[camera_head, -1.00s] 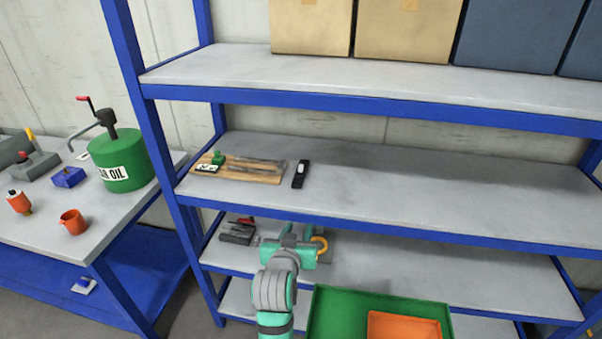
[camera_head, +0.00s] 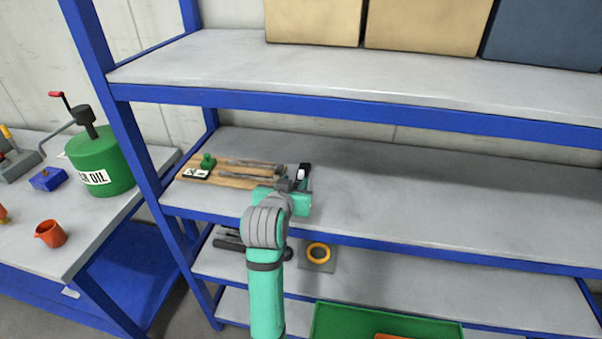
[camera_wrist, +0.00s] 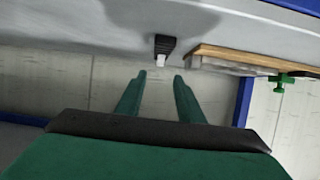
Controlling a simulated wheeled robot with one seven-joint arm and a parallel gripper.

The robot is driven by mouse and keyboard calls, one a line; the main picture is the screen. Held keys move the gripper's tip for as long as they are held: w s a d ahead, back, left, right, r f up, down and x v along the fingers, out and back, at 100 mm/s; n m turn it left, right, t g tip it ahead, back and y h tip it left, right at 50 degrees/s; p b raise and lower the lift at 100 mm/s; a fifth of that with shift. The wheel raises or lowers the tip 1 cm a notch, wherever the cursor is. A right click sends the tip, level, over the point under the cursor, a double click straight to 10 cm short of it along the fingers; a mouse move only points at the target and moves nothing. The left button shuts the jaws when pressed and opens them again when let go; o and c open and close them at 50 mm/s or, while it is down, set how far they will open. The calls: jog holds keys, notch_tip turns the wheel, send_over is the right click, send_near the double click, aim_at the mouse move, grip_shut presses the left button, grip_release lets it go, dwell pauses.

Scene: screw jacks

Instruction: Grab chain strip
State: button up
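Long grey strips (camera_head: 255,163) lie on a wooden board (camera_head: 228,182) at the left of the middle shelf; they look like chain lengths, but the detail is too small to be sure. A small black item with a white patch (camera_head: 304,171) lies just right of the board. My gripper is at the shelf's front edge, beside the board's right end; its hand hides part of that area in the head view. In the wrist view my gripper (camera_wrist: 159,76) is open and empty, its fingers pointing toward the black item (camera_wrist: 164,45), apart from it. The board (camera_wrist: 235,57) is to the right there.
A green knobbed piece (camera_head: 208,161) and a black-and-white label (camera_head: 196,174) are on the board. The shelf's right side is clear. Another shelf with boxes is above.

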aim_at(301, 171)
jog(key=shift+x, duration=5.5)
jog(key=shift+d, duration=0.1)
grip_shut()
